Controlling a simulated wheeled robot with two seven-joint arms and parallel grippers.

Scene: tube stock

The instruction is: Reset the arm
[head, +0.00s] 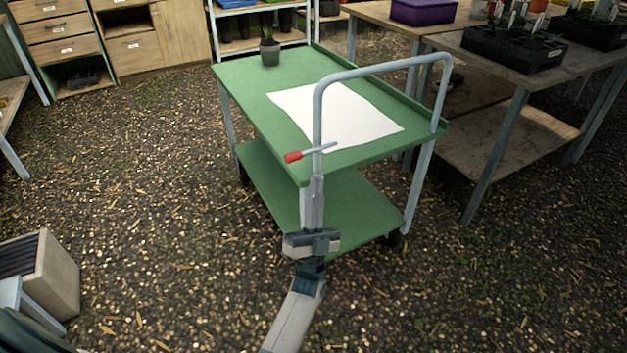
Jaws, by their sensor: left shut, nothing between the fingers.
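My left arm reaches up from the bottom middle of the head view. Its gripper (316,181) is shut and empty, in front of the near left corner of the green cart (240,85). It overlaps the cart's grey handle post and leg in the picture; I cannot tell whether it touches them. A screwdriver with a red handle (293,157) lies on the cart top near that edge, just beyond the fingertips and partly behind the post. A white sheet (345,115) lies flat on the cart top. My right gripper is not in view.
A potted plant (270,52) stands at the cart's far end. The cart's tall grey handle (385,69) rises at the near end. Benches with black trays (515,48) stand at right, wooden drawers (60,30) at back left.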

